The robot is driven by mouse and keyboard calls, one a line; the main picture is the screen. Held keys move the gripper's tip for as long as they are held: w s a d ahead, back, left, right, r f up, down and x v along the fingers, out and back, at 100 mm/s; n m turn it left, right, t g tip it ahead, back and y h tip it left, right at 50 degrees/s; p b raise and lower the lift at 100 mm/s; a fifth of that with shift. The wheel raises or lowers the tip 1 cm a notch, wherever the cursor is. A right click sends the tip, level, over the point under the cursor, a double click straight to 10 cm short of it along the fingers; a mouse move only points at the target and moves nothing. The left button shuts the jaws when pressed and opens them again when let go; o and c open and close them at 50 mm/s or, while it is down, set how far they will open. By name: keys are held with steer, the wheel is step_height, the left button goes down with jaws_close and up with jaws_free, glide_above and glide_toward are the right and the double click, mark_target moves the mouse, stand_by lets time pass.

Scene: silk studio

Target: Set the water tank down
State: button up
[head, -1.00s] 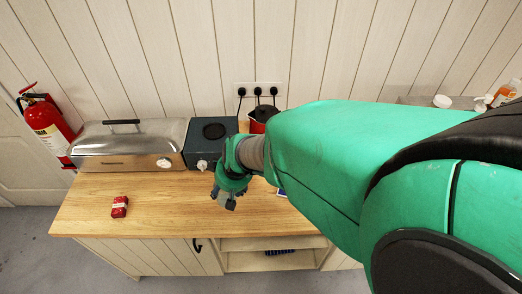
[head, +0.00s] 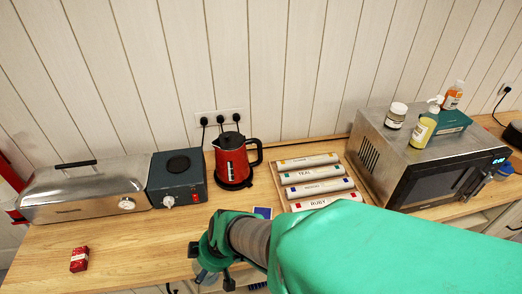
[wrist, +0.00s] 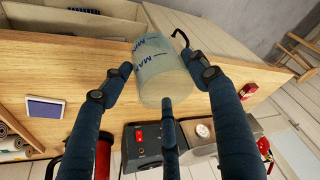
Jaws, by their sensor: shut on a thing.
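The water tank (wrist: 163,76) is a translucent, pale cylinder with dark blue lettering. In the wrist view it sits between my gripper's dark blue fingers (wrist: 168,88), which are shut on it. Wooden counter shows around it, and its top end overlaps the counter's front edge in that picture. Whether its base touches the counter I cannot tell. In the head view my gripper (head: 212,277) is over the front part of the wooden counter (head: 130,250), and the tank is mostly hidden there by my wrist.
A steel steamer box (head: 90,190) and a dark hotplate unit (head: 178,178) stand at the back left. A red kettle (head: 232,160), a tray of labelled rolls (head: 318,185) and a microwave (head: 430,160) follow to the right. A small red box (head: 79,260) lies front left.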

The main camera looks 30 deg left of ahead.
steer(key=shift+a, duration=0.15)
steer(key=w+a, duration=0.2)
steer(key=a, duration=0.5)
steer(key=w+a+f, duration=0.1)
steer(key=w+a, duration=0.2)
steer(key=a, duration=0.4)
steer(key=shift+w+a+f, duration=0.2)
steer(key=shift+w+a, duration=0.1)
steer(key=shift+a, duration=0.1)
steer(key=shift+f, duration=1.75)
steer(key=shift+f, duration=0.1)
steer(key=o, duration=1.2)
